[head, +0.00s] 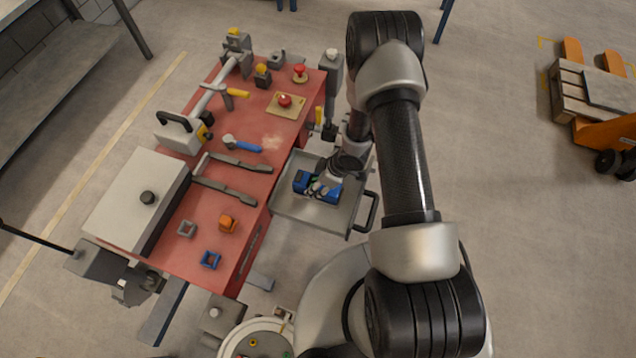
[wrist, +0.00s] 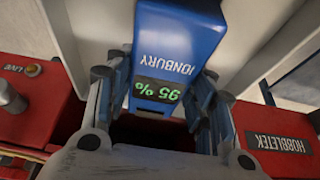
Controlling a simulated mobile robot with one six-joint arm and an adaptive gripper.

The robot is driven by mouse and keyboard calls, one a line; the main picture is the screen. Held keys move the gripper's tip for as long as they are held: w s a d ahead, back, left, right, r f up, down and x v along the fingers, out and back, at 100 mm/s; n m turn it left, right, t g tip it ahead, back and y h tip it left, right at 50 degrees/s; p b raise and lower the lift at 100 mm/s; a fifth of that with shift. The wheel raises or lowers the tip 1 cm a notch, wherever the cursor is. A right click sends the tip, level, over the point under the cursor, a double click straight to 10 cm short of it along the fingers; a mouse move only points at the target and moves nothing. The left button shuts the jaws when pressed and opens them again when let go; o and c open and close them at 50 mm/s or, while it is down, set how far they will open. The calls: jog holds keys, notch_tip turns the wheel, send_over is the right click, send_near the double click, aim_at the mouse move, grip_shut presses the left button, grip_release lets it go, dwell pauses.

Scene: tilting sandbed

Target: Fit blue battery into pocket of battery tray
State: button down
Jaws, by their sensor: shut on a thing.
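The blue battery (wrist: 185,40), marked IONBURY with a green 95 % display, is between the fingers of my gripper (wrist: 165,88) in the wrist view. The fingers are shut on its sides. In the head view the blue battery (head: 303,181) and my gripper (head: 320,188) are over a shallow grey tray (head: 335,222) with a dark handle, beside the red bench. I cannot tell whether the battery touches the tray. No pocket can be made out; my gripper and the battery cover part of the tray.
The red bench (head: 185,255) lies left of the tray.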

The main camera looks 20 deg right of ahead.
jog(key=shift+f, duration=0.1)
jog(key=c, duration=0.7)
grip_release()
